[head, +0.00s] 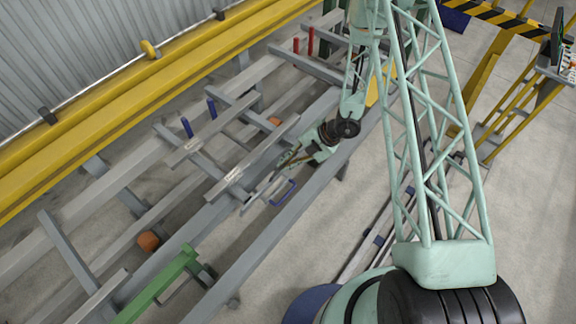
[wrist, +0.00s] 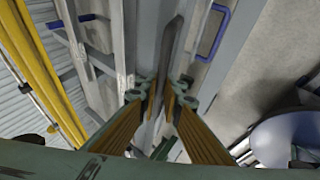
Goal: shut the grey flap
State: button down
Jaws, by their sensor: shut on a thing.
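My gripper (head: 256,196) reaches down over the roller table's grey rails in the head view. In the wrist view my gripper (wrist: 163,98) has its two brown-padded fingers closed on a narrow dark grey edge, which looks like the grey flap (wrist: 172,48) seen nearly edge-on. The fingers and arm hide much of the flap in the head view, so its exact angle is hard to tell. A blue U-shaped handle (wrist: 209,34) sits to the right of the fingers; it also shows in the head view (head: 284,193).
A green bar (head: 158,285) lies across the rails at lower left. Blue pegs (head: 186,127) and red pegs (head: 310,42) stand on the frame. A yellow beam (head: 130,105) runs along the wall. Open floor (head: 300,235) lies right of the table.

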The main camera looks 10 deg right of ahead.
jog(key=shift+w+a+r, duration=0.2)
jog(key=shift+w+a, duration=0.55)
jog(key=shift+w, duration=0.1)
jog(key=shift+w+a+r, duration=0.15)
jog(key=shift+w+a, duration=0.6)
jog(key=shift+w, duration=0.2)
jog(key=c, duration=2.9)
grip_release()
jog(key=shift+a, duration=0.1)
jog(key=shift+o, duration=0.6)
jog(key=shift+r, duration=0.1)
jog(key=v, duration=1.2)
